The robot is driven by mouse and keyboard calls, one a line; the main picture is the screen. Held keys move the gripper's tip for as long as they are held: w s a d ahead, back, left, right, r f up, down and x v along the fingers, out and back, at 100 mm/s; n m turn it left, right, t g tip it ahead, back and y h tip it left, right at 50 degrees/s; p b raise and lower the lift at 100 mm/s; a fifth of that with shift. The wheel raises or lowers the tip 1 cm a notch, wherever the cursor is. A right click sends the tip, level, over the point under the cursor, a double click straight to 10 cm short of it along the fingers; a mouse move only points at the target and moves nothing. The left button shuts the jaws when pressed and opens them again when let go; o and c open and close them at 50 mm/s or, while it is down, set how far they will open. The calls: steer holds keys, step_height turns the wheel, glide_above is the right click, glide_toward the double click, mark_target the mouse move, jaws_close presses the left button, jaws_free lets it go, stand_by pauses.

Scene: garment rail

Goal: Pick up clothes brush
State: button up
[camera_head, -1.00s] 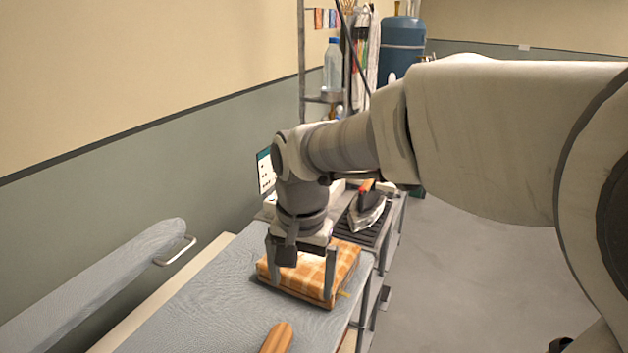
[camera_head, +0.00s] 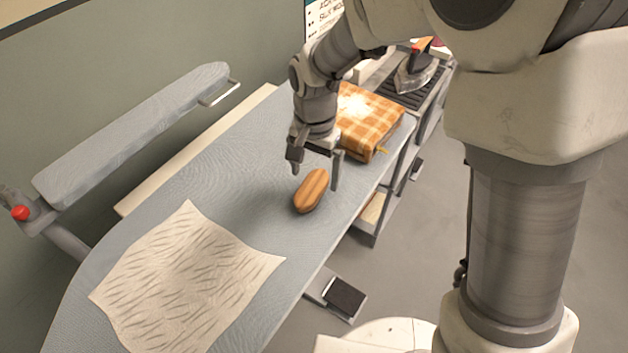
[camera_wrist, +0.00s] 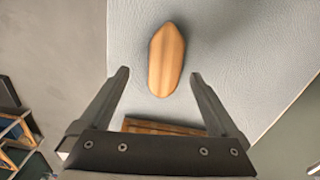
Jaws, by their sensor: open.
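The clothes brush (camera_head: 311,191) is a brown, striped wooden oval lying on the grey-blue ironing board (camera_head: 240,190). In the wrist view the brush (camera_wrist: 166,60) lies just beyond the fingertips, roughly centred between them. My gripper (camera_head: 318,172) is open and empty, its fingers pointing down above the board just behind the brush. In the wrist view both fingers (camera_wrist: 160,76) are spread apart with nothing between their tips. Whether the brush has bristles underneath is hidden.
An orange checked folded cloth (camera_head: 368,122) lies behind the gripper at the board's far end. A cream patterned cloth (camera_head: 185,285) lies flat in front. An iron (camera_head: 415,72) stands on a rack beyond. A narrow sleeve board (camera_head: 130,135) is at the left.

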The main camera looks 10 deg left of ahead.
mark_target(312, 186)
steer(key=shift+w+a+f, duration=0.1)
steer(key=shift+a+f, duration=0.1)
steer(key=shift+f, duration=1.2)
steer(key=shift+w+a+f, duration=0.1)
steer(key=shift+a+f, duration=0.05)
steer(key=shift+f, duration=1.2)
steer(key=c, duration=1.5)
steer(key=shift+r, duration=0.15)
step_height(312, 186, up, 4)
steer(key=shift+r, duration=0.1)
steer(key=w+d+r, duration=0.4)
steer(key=w+d, duration=0.1)
steer(key=w+d+r, duration=0.2)
steer(key=w+d, duration=0.1)
steer(key=shift+w+d+r, duration=0.1)
steer(key=shift+w+r, duration=0.05)
steer(key=shift+r, duration=0.15)
